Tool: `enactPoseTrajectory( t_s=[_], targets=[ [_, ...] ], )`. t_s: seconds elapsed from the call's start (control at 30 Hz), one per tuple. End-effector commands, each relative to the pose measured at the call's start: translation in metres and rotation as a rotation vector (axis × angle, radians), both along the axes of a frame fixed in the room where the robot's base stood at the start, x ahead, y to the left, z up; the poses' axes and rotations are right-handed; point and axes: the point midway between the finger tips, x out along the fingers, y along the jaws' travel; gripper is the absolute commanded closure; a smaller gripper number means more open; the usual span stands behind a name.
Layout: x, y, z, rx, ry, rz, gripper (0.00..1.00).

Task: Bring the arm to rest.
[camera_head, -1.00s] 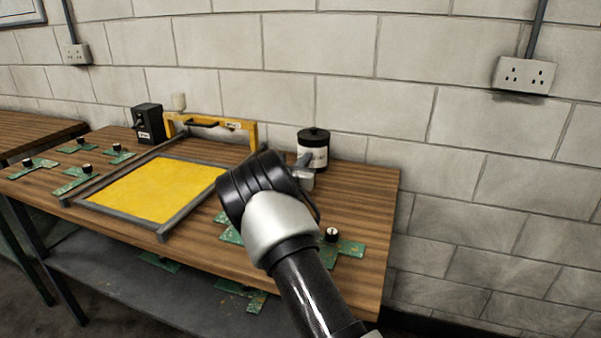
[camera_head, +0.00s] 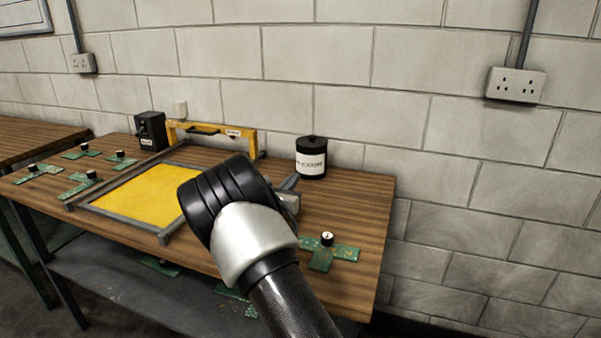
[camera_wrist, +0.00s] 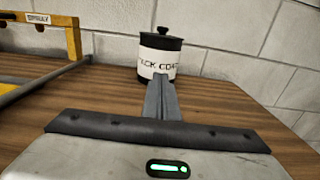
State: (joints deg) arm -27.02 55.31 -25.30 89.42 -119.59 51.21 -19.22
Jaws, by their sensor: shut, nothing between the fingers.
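My gripper (camera_wrist: 160,97) shows in the wrist view as two grey fingers pressed together, shut and empty. It points toward a black-lidded pot with a white label (camera_wrist: 161,56), which stands beyond the fingertips on the wooden bench. In the head view my gripper (camera_head: 293,183) is mostly hidden behind my dark wrist, above the bench (camera_head: 350,215). The pot (camera_head: 311,158) stands upright at the back right of the bench, apart from my gripper.
A yellow panel in a grey frame (camera_head: 140,196) lies left of my arm, with a yellow bar (camera_head: 238,131) behind it. A black box (camera_head: 151,131) stands at the back. The bench's right end is mostly clear.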

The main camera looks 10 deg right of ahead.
Motion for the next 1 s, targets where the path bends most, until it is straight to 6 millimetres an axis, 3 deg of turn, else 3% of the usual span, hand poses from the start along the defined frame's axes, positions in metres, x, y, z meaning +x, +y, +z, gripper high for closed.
enactPoseTrajectory(
  t_s=[0.17, 0.33, 0.47, 0.53, 0.7, 0.8, 0.9, 1.0],
  targets=[
    [-0.024, 0.017, 0.002, 0.0, 0.0, 0.002, 1.0],
    [-0.035, 0.02, 0.004, 0.01, -0.005, -0.009, 1.0],
    [-0.052, -0.002, 0.02, 0.098, -0.04, -0.085, 1.0],
    [-0.073, -0.027, 0.037, 0.209, -0.083, -0.178, 1.0],
    [-0.159, -0.088, 0.072, 0.599, -0.226, -0.477, 1.0],
    [-0.216, -0.105, 0.082, 0.838, -0.311, -0.645, 1.0],
    [-0.273, -0.107, 0.087, 1.077, -0.396, -0.801, 1.0],
    [-0.326, -0.096, 0.091, 1.31, -0.476, -0.941, 1.0]
  ],
)
